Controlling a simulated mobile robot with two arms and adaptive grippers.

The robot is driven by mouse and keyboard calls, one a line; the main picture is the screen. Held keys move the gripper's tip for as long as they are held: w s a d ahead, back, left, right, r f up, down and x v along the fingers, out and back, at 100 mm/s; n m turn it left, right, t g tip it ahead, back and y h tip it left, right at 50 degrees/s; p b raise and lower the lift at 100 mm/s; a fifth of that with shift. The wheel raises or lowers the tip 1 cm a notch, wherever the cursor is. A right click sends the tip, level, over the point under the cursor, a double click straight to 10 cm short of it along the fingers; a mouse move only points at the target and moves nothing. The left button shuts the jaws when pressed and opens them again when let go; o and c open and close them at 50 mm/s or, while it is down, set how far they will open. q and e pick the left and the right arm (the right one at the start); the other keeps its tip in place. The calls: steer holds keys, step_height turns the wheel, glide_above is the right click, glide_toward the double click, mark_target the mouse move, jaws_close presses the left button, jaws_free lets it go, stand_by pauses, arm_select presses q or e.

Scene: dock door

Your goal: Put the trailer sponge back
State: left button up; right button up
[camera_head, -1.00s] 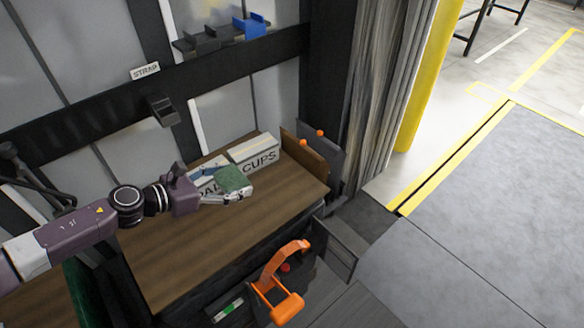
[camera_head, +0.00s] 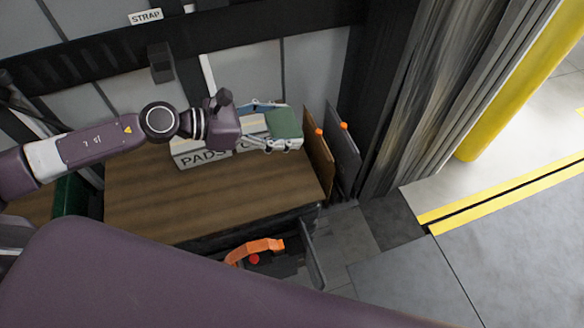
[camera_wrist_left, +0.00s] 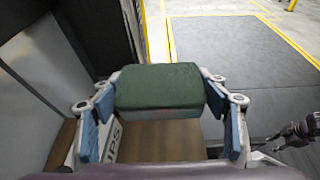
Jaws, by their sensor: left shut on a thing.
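The trailer sponge (camera_head: 284,123), a block with a dark green top and a paler lower side, is held in my left gripper (camera_head: 270,143) above the wooden bench top. In the left wrist view the sponge (camera_wrist_left: 160,88) sits between the blue pads of the left gripper (camera_wrist_left: 162,105), which is shut on it. Behind and below it stand white boxes; the one marked PADS (camera_head: 205,158) shows best, and the CUPS label is partly covered by the gripper. A dark jointed part, perhaps my right gripper (camera_wrist_left: 300,131), shows at the right edge of the wrist view; its jaws are unclear.
The wooden bench (camera_head: 170,205) is bare in front of the boxes. Upright brown (camera_head: 318,150) and grey (camera_head: 346,155) boards stand at its right end. An orange-handled item (camera_head: 258,247) is below the bench. My purple arm covers the lower part of the head view.

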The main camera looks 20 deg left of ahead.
arm_select(q)
step_height(320, 180, down, 7)
steer(key=b, duration=0.1)
glide_above(285, 177)
step_height(285, 177, down, 7)
steer(key=shift+f+b, duration=0.1)
steer(key=shift+b, duration=0.3)
steer(key=shift+f, duration=0.65)
steer(key=shift+f+b, duration=0.3)
steer(key=shift+f, duration=1.6)
arm_select(e)
steer(key=shift+s+d+f, duration=0.1)
steer(key=shift+s+f, duration=0.1)
steer(key=shift+f, duration=0.4)
steer(key=shift+s+d+f, duration=0.1)
steer(key=shift+s+f, duration=0.05)
steer(key=shift+f, duration=0.45)
arm_select(q)
steer(key=shift+f, duration=0.15)
steer(key=o, duration=0.8)
arm_select(e)
steer(key=shift+a+f, duration=0.1)
steer(key=shift+f, duration=0.1)
